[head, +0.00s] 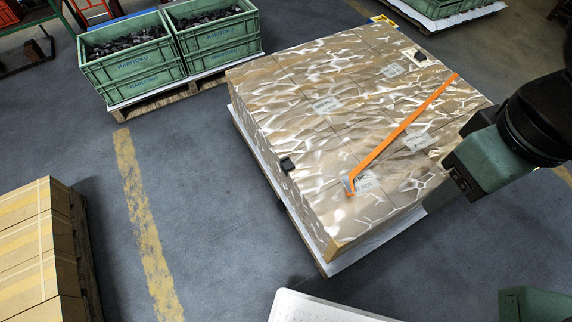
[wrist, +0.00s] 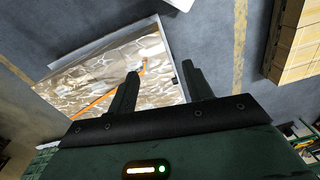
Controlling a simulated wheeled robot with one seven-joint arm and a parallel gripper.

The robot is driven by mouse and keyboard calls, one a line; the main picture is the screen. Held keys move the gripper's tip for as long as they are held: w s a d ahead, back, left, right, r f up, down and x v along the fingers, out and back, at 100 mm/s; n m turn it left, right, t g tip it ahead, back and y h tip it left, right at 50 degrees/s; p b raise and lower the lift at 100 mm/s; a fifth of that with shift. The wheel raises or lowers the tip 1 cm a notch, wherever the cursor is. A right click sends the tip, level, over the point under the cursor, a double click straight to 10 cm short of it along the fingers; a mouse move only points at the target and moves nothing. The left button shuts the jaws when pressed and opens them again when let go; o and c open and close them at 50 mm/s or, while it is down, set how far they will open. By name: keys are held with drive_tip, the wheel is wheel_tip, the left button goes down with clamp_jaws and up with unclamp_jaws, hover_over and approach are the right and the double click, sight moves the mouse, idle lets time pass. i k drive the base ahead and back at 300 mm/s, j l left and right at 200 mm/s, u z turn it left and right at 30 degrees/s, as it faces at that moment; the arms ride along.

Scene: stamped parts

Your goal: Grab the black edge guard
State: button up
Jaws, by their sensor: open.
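A small black edge guard (head: 287,164) sits on the left top edge of the large film-wrapped carton stack (head: 350,120). A second black piece (head: 420,56) lies near the far right corner of the stack's top. In the wrist view a small dark spot (wrist: 174,80) shows at the stack's edge between my fingers; it looks like an edge guard. My gripper (wrist: 162,70) is open and empty, above and apart from the stack. In the head view my arm comes in from the right; my fingertips cannot be made out there.
An orange strap (head: 402,132) with a metal end lies across the stack's top. Green crates (head: 130,75) with dark parts stand on a pallet at the back left. Cartons (head: 40,250) stand at the front left. The floor between, with a yellow line (head: 140,220), is clear.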

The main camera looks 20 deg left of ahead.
sight(287, 164)
drive_tip(key=j+z, duration=0.1)
drive_tip(key=z, duration=0.4)
drive_tip(key=j+z, duration=0.35)
drive_tip(key=j, duration=0.15)
drive_tip(key=k+j+z, duration=0.15)
drive_tip(key=j+z, duration=0.25)
drive_tip(key=k+j, duration=0.1)
drive_tip(key=j, duration=0.35)
drive_tip(key=k+j, duration=0.1)
drive_tip(key=j, duration=0.3)
drive_tip(key=k+j+z, duration=0.1)
drive_tip(key=j, duration=0.35)
